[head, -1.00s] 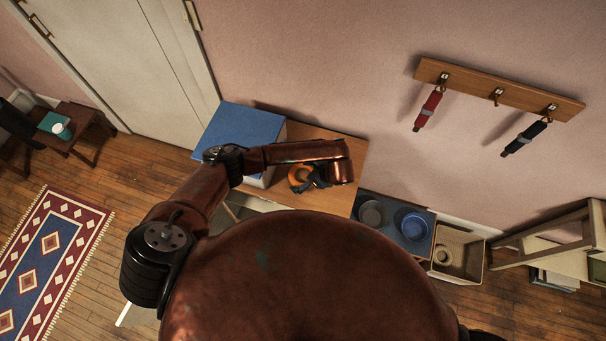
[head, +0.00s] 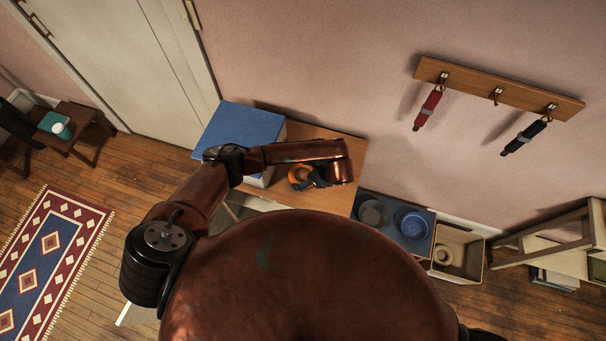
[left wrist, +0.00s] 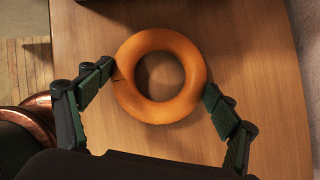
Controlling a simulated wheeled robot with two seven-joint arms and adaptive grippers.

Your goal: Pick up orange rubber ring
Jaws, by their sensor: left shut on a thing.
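The orange rubber ring (left wrist: 187,103) lies flat on the wooden table top (left wrist: 262,50) in the left wrist view. It also shows in the head view (head: 296,176), partly hidden by my left gripper (head: 314,180). In the left wrist view my left gripper (left wrist: 162,85) has one finger pad against each side of the ring, so it is shut on the ring across its outside. I cannot tell any gap between ring and table. My right gripper is not in view.
A blue-topped box (head: 240,124) stands on the table left of the ring. To the right are a low dark stand with a blue bowl (head: 414,226) and a grey bowl (head: 373,213), then a beige bin (head: 458,260). A peg rail (head: 510,94) hangs on the wall.

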